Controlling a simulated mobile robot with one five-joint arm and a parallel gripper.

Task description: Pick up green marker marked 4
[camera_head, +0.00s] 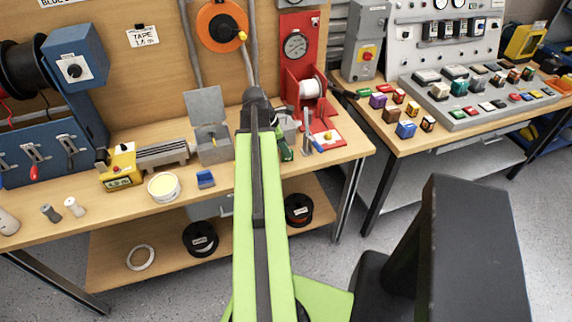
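My light green arm reaches forward over the left bench. Its dark end, my gripper (256,97), is in front of the pegboard; its fingers cannot be made out, so I cannot tell whether it is open or shut. No number 4 is readable on any green piece. A dark green piece (363,93) lies at the left edge of the right bench. Another green item (286,150) lies just right of my arm on the left bench, partly hidden.
Purple (378,100), brown (391,114) and blue (406,129) blocks stand on the right bench (430,139). A red spool stand (306,90) and a grey open box (213,142) stand on the left bench (130,203). A floor gap separates the benches.

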